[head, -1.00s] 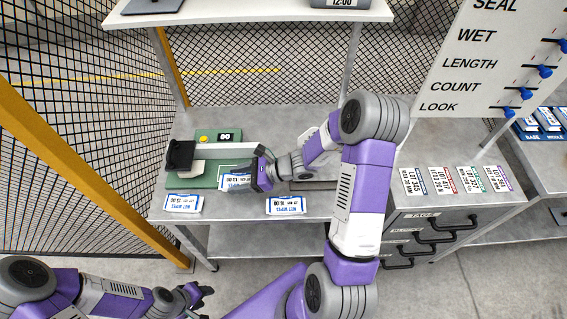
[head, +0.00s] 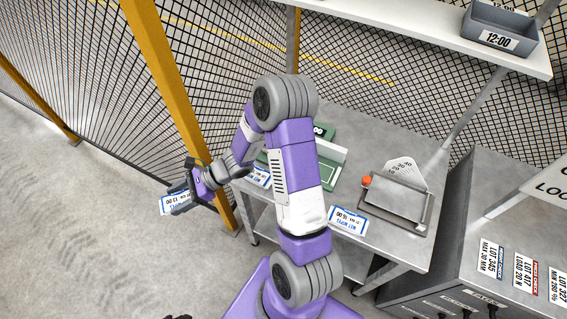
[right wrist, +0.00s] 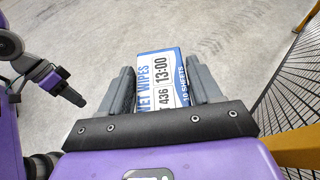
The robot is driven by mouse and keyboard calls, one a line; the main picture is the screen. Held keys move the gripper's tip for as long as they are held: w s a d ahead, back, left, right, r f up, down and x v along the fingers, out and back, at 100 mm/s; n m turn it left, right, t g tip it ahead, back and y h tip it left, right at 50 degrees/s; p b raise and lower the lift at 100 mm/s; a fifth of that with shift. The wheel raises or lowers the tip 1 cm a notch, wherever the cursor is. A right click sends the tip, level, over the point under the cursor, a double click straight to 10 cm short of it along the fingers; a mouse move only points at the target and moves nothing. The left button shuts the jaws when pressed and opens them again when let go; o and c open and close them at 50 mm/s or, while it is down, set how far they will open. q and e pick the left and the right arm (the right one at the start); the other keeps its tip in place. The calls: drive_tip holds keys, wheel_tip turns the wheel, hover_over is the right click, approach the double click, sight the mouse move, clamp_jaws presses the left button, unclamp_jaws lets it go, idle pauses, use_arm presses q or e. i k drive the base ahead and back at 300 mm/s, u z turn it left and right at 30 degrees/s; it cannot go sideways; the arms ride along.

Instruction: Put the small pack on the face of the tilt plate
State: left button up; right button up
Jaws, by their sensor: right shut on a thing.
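My right gripper (head: 186,196) is shut on a white and blue wet wipes pack (head: 173,203), held out over the floor left of the bench. In the right wrist view the pack (right wrist: 162,78) sits between both fingers, its label reading 436 and 13:00. I take the grey sloped plate (head: 395,197) with the orange knob, on the right of the bench, as the tilt plate. Its face looks bare. The held pack is well away from it. My left gripper (right wrist: 72,96) shows small in the right wrist view; its jaw opening is unclear.
Two more wipes packs lie on the bench, one (head: 258,176) partly behind my right arm, one (head: 348,220) at the front edge. A green fixture (head: 329,150) stands behind the arm. A yellow post (head: 165,85) and mesh fence stand close to the held pack.

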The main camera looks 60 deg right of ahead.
sight(391, 196)
drive_tip(key=u, duration=0.05)
drive_tip(key=k, duration=1.3)
drive_tip(key=z, duration=1.25)
drive_tip(key=i, duration=0.5)
drive_tip(key=u, duration=0.05)
